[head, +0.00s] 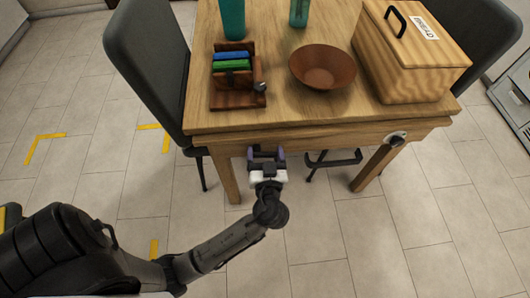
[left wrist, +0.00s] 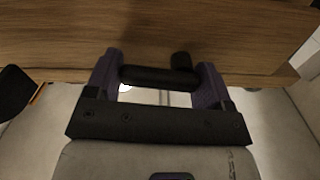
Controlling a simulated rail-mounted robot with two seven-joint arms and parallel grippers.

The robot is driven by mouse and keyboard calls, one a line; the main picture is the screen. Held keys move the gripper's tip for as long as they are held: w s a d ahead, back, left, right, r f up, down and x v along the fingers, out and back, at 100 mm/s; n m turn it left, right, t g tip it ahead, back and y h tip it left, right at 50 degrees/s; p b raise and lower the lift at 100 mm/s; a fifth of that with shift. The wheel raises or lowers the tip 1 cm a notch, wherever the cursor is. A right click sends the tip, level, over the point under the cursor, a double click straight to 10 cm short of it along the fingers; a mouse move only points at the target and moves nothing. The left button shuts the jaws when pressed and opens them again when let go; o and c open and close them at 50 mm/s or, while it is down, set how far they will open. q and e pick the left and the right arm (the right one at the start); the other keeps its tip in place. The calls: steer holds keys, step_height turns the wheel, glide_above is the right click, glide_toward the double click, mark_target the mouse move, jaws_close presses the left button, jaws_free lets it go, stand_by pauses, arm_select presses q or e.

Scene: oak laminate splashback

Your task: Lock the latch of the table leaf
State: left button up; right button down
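The latch shows as a short black bar (left wrist: 158,77) with a dark stub (left wrist: 181,62) at its right, close under the wooden table edge in the left wrist view. My left gripper (head: 266,154) is at the table's front edge in the head view. Its purple fingers (left wrist: 158,82) are wide apart, one near each end of the bar. I cannot tell whether they touch it. In the head view the gripper mostly hides the latch. The wooden table (head: 290,126) carries the leaf; no seam is clear. My right gripper is not in view.
A holder (head: 238,101) with coloured items, a brown bowl (head: 322,68) and a wooden box (head: 412,65) stand on the table. A dark chair (head: 148,62) stands left. The front floor is mostly clear.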

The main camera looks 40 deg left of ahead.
arm_select(q)
steer(key=c, duration=0.4)
steer(key=shift+f+m+p, duration=0.1)
steer(key=shift+m+p, duration=0.8)
steer(key=shift+m, duration=0.2)
steer(key=m+p, duration=0.1)
steer(key=m, duration=0.1)
steer(key=m+p, duration=0.2)
steer(key=shift+s+a+f, duration=0.1)
steer(key=shift+s+f, duration=0.1)
steer(key=shift+f, duration=0.15)
steer(key=m+p, duration=0.2)
steer(key=m, duration=0.1)
steer(key=m+p, duration=0.1)
steer(key=m, duration=0.1)
steer(key=shift+s+a+f, duration=0.2)
steer(key=shift+f, duration=0.05)
steer(key=shift+s+a+f+m+p, duration=0.1)
steer(key=shift+m+p, duration=0.55)
steer(key=shift+m, duration=0.2)
steer(key=shift+s+a+f+m+p, duration=0.1)
steer(key=shift+s+m+p, duration=0.05)
steer(key=shift+m+p, duration=0.6)
steer(key=shift+s+a+f+m+p, duration=0.1)
steer(key=shift+m+p, duration=0.45)
steer(key=shift+m, duration=0.35)
steer(key=o, duration=0.9)
